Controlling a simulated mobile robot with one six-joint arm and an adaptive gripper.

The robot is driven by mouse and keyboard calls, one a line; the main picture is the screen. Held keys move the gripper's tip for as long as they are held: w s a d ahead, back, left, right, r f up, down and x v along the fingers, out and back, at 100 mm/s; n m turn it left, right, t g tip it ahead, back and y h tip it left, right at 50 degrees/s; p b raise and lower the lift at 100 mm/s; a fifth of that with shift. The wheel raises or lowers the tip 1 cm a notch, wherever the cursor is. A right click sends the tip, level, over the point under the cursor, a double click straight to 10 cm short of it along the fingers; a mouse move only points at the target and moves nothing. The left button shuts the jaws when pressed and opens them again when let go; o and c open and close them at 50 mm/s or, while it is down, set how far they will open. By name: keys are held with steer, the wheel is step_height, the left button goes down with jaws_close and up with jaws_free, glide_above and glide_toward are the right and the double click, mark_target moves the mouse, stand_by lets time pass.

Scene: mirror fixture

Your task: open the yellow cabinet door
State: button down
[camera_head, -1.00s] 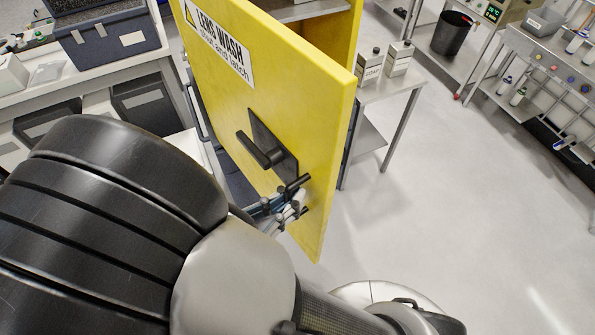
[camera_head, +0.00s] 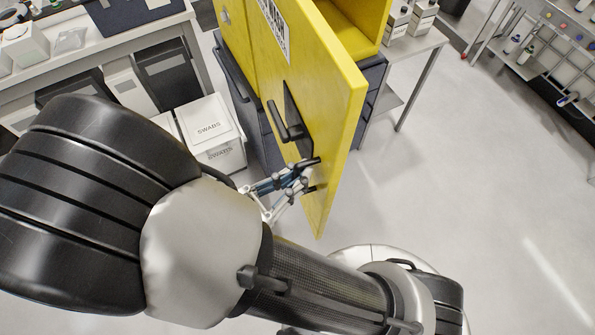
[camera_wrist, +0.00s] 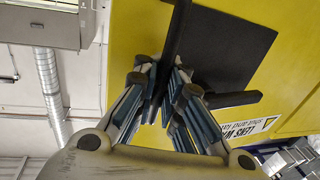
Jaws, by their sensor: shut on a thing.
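The yellow cabinet door (camera_head: 325,120) stands ajar, swung out from the yellow cabinet (camera_head: 362,22), whose inside shows behind it on the right. A black lever on a dark plate (camera_head: 288,125) is on the door's face; the plate also shows in the wrist view (camera_wrist: 225,50). Below it, near the door's free edge, is a black bar handle (camera_head: 311,162). My gripper (camera_head: 290,182) is at this bar. In the wrist view my gripper (camera_wrist: 167,82) has its fingers shut around the black bar (camera_wrist: 178,35). The fingers partly hide the bar.
A white swabs box (camera_head: 212,130) stands left of the dark drawer base (camera_head: 240,110) under the cabinet. A bench (camera_head: 100,55) is at the left. A metal table (camera_head: 415,48) with bottles is at the right. The floor (camera_head: 460,190) at the right is clear.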

stand_by(0.3)
steer(key=c, duration=1.7)
jaws_free()
steer(key=shift+s, duration=0.1)
steer(key=shift+a, duration=0.1)
steer(key=v, duration=1.2)
